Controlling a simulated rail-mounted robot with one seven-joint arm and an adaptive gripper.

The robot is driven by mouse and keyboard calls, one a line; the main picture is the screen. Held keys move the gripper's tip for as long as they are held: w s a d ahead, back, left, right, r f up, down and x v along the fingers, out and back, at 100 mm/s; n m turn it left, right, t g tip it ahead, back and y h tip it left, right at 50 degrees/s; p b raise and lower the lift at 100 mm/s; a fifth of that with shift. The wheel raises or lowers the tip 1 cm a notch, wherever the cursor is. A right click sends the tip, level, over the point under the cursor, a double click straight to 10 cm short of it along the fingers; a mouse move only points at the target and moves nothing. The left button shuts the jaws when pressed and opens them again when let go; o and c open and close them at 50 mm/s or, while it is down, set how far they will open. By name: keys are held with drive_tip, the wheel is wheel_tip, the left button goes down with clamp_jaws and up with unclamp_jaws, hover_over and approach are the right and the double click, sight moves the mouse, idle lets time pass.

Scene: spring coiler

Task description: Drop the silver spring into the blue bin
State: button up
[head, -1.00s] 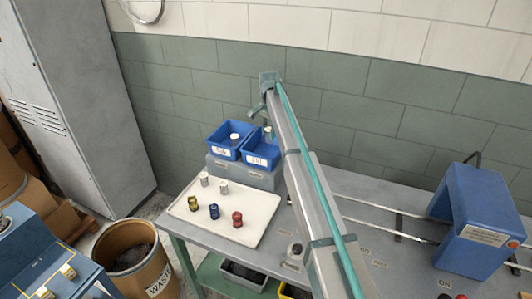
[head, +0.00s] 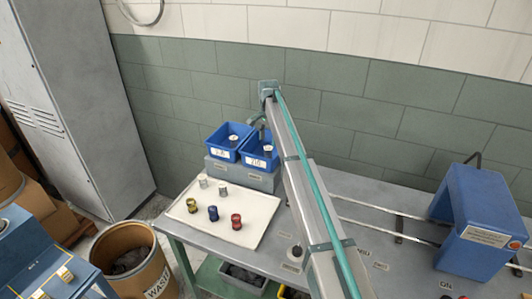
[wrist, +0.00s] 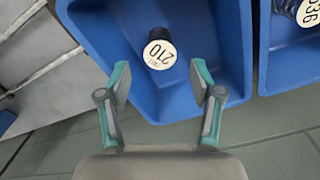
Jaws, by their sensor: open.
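Two blue bins stand side by side on a grey block, the left bin (head: 222,153) and the right bin (head: 258,162). A dark spring with a white top (head: 268,149), marked 210 in the wrist view (wrist: 160,53), is inside the right bin. The left bin also holds a white-topped spring (head: 233,139), partly visible in the wrist view (wrist: 306,12). My gripper (wrist: 161,72) is open and empty over the right bin, with the 210 spring apart from and beyond its fingertips. In the head view my arm partly hides the gripper.
A white tray (head: 256,204) holds two silver springs (head: 212,186) and yellow, blue and red ones. A blue machine (head: 480,225) with rails stands at the right. A waste drum (head: 130,259) is on the floor at left.

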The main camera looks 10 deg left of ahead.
wheel_tip(320, 180, up, 12)
idle(0.6)
